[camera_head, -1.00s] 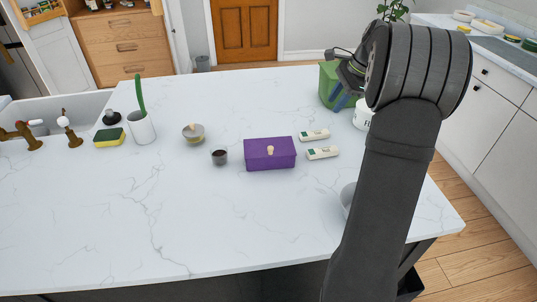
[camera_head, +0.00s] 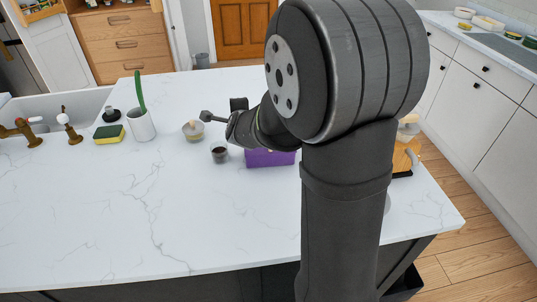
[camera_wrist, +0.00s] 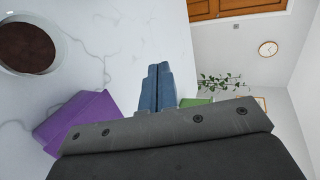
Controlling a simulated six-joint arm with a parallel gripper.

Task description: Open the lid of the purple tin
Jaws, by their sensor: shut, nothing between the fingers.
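The purple tin (camera_head: 268,159) stands on the white counter in the middle of the head view. My arm covers its top and right side there, so its lid and pale knob are hidden. In the wrist view the purple tin (camera_wrist: 72,122) shows at the lower left, partly cut off by the gripper body. My gripper (camera_wrist: 159,70) has its blue fingers together and empty in the wrist view. They point away from the camera, to the right of the tin in that picture and apart from it. In the head view the fingertips cannot be made out.
A small dark cup (camera_head: 219,155) stands just left of the tin, and a bowl (camera_head: 193,131) behind it. Farther left are a white holder (camera_head: 141,127) with a green brush and a yellow-green sponge (camera_head: 109,136). The front left counter (camera_head: 90,220) is clear.

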